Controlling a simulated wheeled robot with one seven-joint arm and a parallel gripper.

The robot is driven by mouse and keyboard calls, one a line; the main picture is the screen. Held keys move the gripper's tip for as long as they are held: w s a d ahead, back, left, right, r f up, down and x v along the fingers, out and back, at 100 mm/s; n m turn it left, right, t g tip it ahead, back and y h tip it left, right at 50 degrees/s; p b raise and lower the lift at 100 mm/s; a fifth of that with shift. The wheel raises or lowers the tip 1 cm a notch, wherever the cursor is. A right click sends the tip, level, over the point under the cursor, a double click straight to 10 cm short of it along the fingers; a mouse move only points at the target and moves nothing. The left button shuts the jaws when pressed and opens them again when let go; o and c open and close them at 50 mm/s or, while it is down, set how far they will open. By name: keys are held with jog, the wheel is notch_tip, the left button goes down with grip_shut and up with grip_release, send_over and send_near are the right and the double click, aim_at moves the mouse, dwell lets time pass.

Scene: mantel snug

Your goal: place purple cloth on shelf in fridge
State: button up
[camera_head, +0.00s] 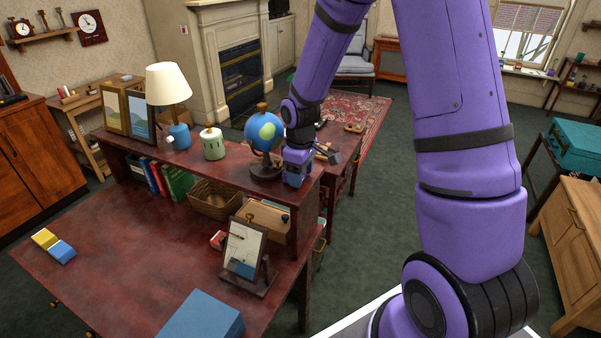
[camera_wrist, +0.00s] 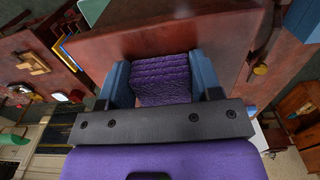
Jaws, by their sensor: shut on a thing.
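The purple cloth (camera_wrist: 162,82) shows in the wrist view as a folded, ridged bundle between the two blue fingers of my gripper (camera_wrist: 160,72). My gripper is shut on it. A red-brown wooden surface (camera_wrist: 185,36) lies just beyond the cloth; I cannot tell whether they touch. In the head view my gripper (camera_head: 297,172) is at the right end of the desk's raised shelf (camera_head: 235,183), beside the globe (camera_head: 265,135). The cloth cannot be made out there. I see no fridge that I can identify in either view.
The desk top (camera_head: 140,238) holds a clipboard on a stand (camera_head: 243,245), a blue box (camera_head: 202,318) and a wicker basket (camera_head: 213,203). A lamp (camera_head: 168,88) and a cream canister (camera_head: 213,145) stand on the raised shelf. Open green floor (camera_head: 370,225) lies right of the desk.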

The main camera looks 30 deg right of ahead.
jog(key=shift+f, duration=0.1)
jog(key=o, duration=0.9)
